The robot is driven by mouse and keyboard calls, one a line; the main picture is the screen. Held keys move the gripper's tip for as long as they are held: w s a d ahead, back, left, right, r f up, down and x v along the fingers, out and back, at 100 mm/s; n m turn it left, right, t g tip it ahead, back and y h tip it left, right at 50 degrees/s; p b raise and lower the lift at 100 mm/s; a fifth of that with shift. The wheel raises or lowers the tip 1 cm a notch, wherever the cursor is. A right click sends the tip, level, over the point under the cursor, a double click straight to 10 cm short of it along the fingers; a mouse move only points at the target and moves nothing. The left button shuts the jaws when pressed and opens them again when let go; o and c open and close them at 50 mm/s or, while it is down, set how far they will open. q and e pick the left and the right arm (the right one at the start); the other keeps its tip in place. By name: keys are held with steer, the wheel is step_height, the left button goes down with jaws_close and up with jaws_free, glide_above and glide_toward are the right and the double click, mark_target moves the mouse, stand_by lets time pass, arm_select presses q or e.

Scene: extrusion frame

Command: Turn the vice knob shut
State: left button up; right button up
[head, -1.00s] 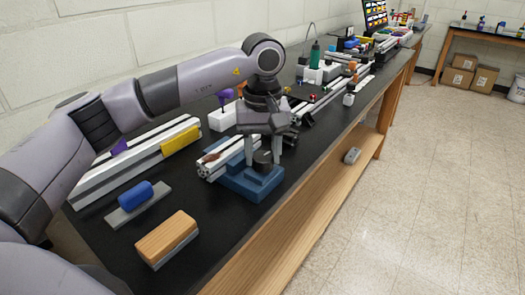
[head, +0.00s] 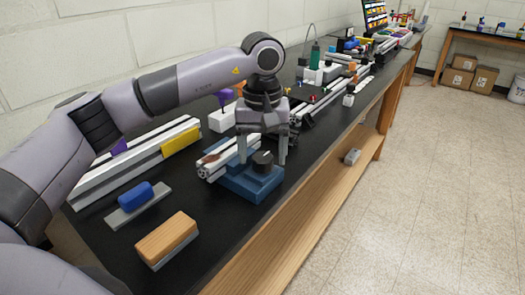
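The blue vice (head: 250,184) sits on the black bench with a dark knob (head: 262,161) on its top. The end of a silver extrusion bar (head: 212,168) lies at the vice's left side. My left gripper (head: 263,158) points down over the vice, with one finger on the left and one on the right of the knob. The fingers look apart from the knob, with gaps showing on both sides. Whether the vice jaws touch the bar is too small to tell. My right gripper is not in view.
A wooden block with a grey base (head: 167,236) and a blue-handled tool (head: 136,197) lie in front on the left. A long rail with a yellow piece (head: 181,142) lies behind them. The bench's right edge is close to the vice.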

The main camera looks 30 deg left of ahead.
mark_target(263, 157)
arm_select(q)
steer(key=shift+r, duration=3.55)
